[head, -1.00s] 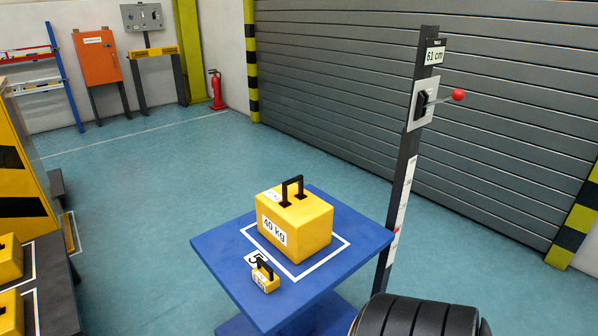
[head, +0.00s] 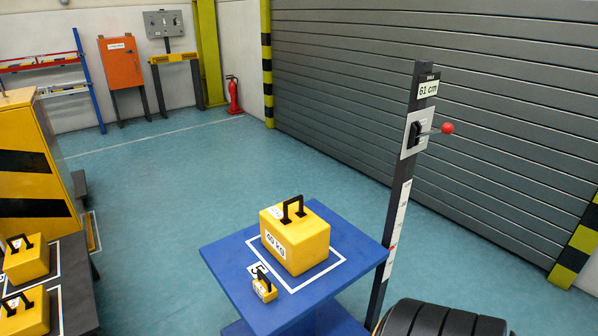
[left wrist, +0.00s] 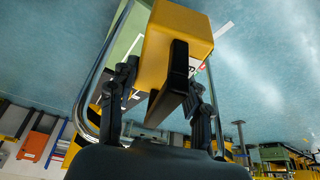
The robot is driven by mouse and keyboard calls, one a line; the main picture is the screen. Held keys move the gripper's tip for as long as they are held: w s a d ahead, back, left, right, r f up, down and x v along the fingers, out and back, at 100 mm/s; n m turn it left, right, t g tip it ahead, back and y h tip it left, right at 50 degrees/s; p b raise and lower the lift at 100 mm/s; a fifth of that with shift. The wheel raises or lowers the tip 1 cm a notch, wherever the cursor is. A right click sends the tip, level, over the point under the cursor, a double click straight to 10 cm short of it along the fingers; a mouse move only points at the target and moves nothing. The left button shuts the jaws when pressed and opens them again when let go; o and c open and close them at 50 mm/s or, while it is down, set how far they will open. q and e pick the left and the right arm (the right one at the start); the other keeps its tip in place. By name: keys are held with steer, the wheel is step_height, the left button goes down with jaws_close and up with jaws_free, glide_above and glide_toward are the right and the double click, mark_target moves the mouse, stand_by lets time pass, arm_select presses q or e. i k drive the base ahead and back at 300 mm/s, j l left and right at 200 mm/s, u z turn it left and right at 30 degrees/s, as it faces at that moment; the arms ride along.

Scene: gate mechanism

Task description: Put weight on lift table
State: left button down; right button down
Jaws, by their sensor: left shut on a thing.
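The blue lift table (head: 231,269) stands low at centre in the head view. On it sit a large yellow 40 kg weight (head: 312,245) with a black handle and a small yellow weight (head: 264,289) in front of it. In the left wrist view my left gripper (left wrist: 160,92) is shut on the black handle (left wrist: 178,75) of a yellow weight (left wrist: 170,40); its label is not readable. This gripper and its weight do not show in the head view, so their distance from the table is unclear. My right gripper is in neither view.
A dark post (head: 400,187) beside the table carries a 61 cm sign (head: 428,89) and a red-knobbed lever (head: 447,128). Two yellow weights (head: 25,262) (head: 24,313) sit on a dark surface at left. Floor between is clear. A grey shutter (head: 400,40) closes the back.

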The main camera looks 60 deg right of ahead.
mark_target(349, 244)
steer(key=l+z, duration=0.15)
steer(key=z, duration=0.95)
steer(key=i+l+z, duration=0.2)
steer(key=l+z, duration=0.15)
steer(key=i+l+z, duration=0.25)
steer(key=l+z, duration=0.15)
steer(key=l, duration=0.15)
steer(key=i+l+z, duration=0.35)
steer(key=i+l, duration=0.4)
steer(key=i+l+z, duration=0.05)
